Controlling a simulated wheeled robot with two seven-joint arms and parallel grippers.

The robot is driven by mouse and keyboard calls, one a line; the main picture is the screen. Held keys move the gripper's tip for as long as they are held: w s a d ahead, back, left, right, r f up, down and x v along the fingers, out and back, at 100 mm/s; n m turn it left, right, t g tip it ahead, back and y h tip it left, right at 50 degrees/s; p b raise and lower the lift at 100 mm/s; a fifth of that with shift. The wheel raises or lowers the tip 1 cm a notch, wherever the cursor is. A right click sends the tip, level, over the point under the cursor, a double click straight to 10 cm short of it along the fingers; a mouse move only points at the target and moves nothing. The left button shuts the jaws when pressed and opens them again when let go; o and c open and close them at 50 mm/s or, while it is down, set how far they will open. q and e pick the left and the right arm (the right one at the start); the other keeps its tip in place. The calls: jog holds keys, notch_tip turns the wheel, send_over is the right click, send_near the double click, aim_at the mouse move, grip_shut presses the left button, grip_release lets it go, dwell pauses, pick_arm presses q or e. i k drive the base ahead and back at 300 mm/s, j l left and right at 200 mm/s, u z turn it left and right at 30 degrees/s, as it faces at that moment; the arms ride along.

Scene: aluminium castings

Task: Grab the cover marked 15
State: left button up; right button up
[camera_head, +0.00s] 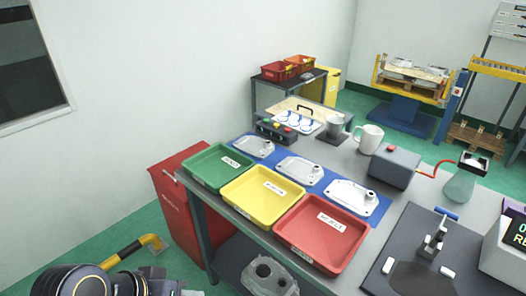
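Three pale aluminium castings that look like covers lie in a row on a blue mat (319,187) behind the trays. The left cover (250,147) is behind the green tray, the middle cover (296,170) behind the yellow tray, and the right cover (347,195) behind the red tray. Each has a small knob-like part at its right end. I cannot read any number on them, so I cannot tell which is marked 15. Dark parts of my arm show at the bottom left. Neither gripper can be made out.
Green (205,174), yellow (249,197) and red (300,235) labelled trays line the table's front edge. A grey box with a red button (394,167), a white jug (369,138), a flask (460,186) and a dark stand (432,245) occupy the right side.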

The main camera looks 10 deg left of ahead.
aim_at(258, 147)
jog(key=i+j, duration=0.15)
jog(key=j, duration=0.25)
jog(key=i+j+u, duration=0.1)
jog(key=j, duration=0.3)
jog(key=i+j+u, duration=0.1)
jog(key=i+j, duration=0.4)
jog(key=j, duration=0.3)
